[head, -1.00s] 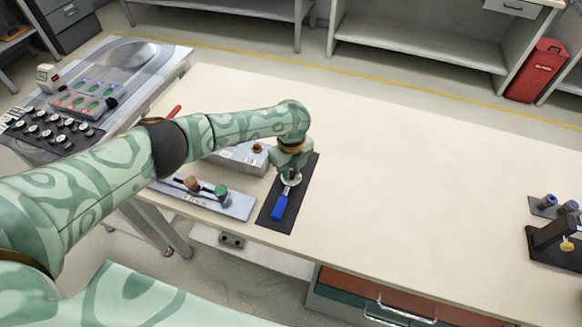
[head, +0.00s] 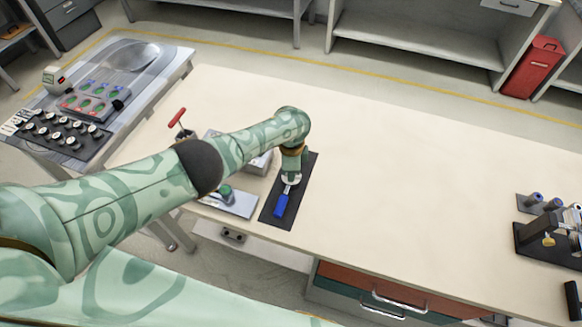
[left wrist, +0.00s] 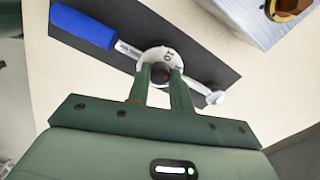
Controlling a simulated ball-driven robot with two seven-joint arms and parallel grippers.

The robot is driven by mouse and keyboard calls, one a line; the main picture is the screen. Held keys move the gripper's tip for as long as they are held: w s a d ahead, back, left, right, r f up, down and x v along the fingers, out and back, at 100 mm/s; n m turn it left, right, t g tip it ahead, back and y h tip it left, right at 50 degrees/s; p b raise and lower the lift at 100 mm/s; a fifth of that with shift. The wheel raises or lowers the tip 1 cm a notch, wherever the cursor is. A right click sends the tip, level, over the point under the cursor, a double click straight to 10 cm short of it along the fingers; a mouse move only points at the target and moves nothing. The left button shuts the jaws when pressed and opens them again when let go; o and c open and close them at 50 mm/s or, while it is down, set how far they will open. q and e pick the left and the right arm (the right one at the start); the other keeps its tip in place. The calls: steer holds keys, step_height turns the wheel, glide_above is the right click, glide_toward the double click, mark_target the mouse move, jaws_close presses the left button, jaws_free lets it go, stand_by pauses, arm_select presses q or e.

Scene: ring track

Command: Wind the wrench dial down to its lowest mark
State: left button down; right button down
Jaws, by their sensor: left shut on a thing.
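The wrench lies on a dark mat (head: 270,213), its blue handle (head: 281,206) toward the table's front edge. In the left wrist view the blue handle (left wrist: 84,26) is at upper left and the metal shaft crosses the mat (left wrist: 205,66). The round white dial (left wrist: 150,53) sits on the shaft, with a mark that looks like 10 facing up. My left gripper (left wrist: 161,74) is shut on the dial's dark centre knob, its fingers covering the dial's near side. In the head view my left gripper (head: 291,179) hides most of the dial. My right gripper is not in view.
A grey box (head: 258,164) and a plate with a green knob (head: 226,190) stand left of the mat, partly behind my arm. A red T-handle (head: 178,117) stands farther left. A black fixture (head: 545,236) is at the far right. The table's middle (head: 420,170) is clear.

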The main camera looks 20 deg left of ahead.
arm_select(q)
steer(key=n+p, duration=0.1)
steer(key=n, duration=0.4)
steer(key=shift+n, duration=0.3)
steer(key=n, duration=0.5)
steer(key=shift+n, duration=0.3)
steer(key=c, duration=1.2)
jaws_free()
steer(key=shift+c, duration=0.2)
step_height(320, 180, up, 16)
steer(key=p, duration=1.4)
steer(key=shift+r+p, duration=0.2)
steer(key=shift+p, duration=0.15)
